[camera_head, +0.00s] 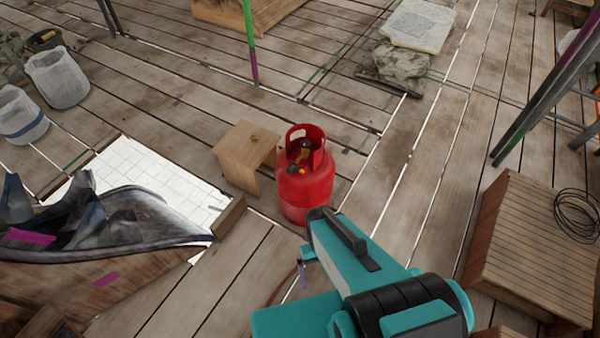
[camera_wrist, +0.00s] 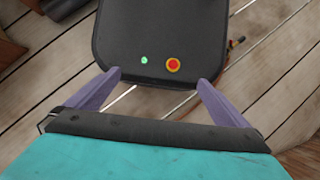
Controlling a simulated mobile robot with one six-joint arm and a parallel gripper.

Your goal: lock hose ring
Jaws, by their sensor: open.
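A red gas cylinder (camera_head: 312,190) stands upright on the plank floor in the middle of the head view. A brass-coloured valve (camera_head: 303,152) with dark and yellow parts sits inside its collar. A small brass-coloured piece (camera_head: 254,137) lies on a low wooden stool (camera_head: 236,155) left of the cylinder. I cannot tell which part is the hose ring. My gripper (camera_wrist: 160,80) has its two purple fingers spread, with nothing held between them.
A white tiled panel (camera_head: 188,195) and a dark crumpled sheet (camera_head: 120,222) lie at left. A slatted wooden box (camera_head: 535,245) with a black coil (camera_head: 577,215) stands at right. White buckets (camera_head: 58,78) are far left. Stone slabs (camera_head: 395,68) lie behind. Planks right of the cylinder are clear.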

